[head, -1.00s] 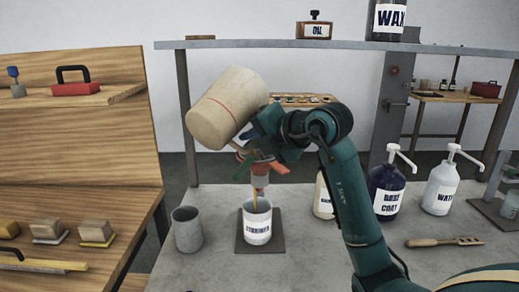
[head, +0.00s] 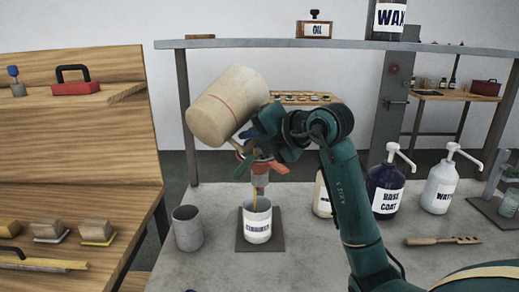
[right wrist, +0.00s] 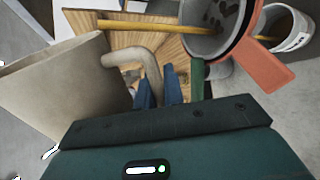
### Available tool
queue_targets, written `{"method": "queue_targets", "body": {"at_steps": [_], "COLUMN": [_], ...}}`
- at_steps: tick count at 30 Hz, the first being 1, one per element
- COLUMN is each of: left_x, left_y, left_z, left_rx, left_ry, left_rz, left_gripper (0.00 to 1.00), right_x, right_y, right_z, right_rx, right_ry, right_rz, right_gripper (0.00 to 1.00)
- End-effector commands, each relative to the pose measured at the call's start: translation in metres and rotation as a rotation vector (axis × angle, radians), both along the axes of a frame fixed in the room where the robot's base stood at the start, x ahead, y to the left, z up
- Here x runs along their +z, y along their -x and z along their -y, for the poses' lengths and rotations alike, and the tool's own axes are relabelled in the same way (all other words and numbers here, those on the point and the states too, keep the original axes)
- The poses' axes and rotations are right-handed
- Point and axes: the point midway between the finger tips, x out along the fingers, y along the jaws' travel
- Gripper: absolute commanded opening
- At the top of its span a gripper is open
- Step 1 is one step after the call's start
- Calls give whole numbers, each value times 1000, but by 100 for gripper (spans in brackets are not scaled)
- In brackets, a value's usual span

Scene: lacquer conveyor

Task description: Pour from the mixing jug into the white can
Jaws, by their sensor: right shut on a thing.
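The mixing jug (head: 226,108) is beige with a red line and is strongly tilted above the table. My right gripper (head: 262,142) is shut on its curved handle (right wrist: 148,68). In the right wrist view an amber stream (right wrist: 140,25) runs from the jug (right wrist: 50,85) to a grey strainer funnel with orange tabs (right wrist: 230,20). In the head view the funnel (head: 262,170) is over the white can (head: 257,228), and amber liquid runs down into the can. The can stands upright on a dark mat; amber liquid shows inside it (right wrist: 298,42). What supports the funnel is partly hidden. My left gripper is out of view.
A grey cup (head: 187,230) stands left of the can. A base coat pump bottle (head: 387,192), a white pump bottle (head: 440,187) and a wooden tool (head: 442,241) are on the right. A shelf (head: 300,44) spans above. A wooden bench (head: 80,150) is at left.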

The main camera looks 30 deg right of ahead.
Motion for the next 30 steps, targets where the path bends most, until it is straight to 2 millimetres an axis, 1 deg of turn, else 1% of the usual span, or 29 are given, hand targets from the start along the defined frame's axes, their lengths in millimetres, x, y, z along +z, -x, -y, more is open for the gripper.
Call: {"method": "queue_targets", "body": {"at_steps": [30], "left_x": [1], "left_y": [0], "left_z": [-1], "left_rx": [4], "left_ry": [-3], "left_rz": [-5], "left_gripper": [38], "right_x": [1], "right_y": [0], "right_z": [0], "right_rx": [6], "right_ry": [-43], "right_rz": [2], "right_gripper": [0]}}
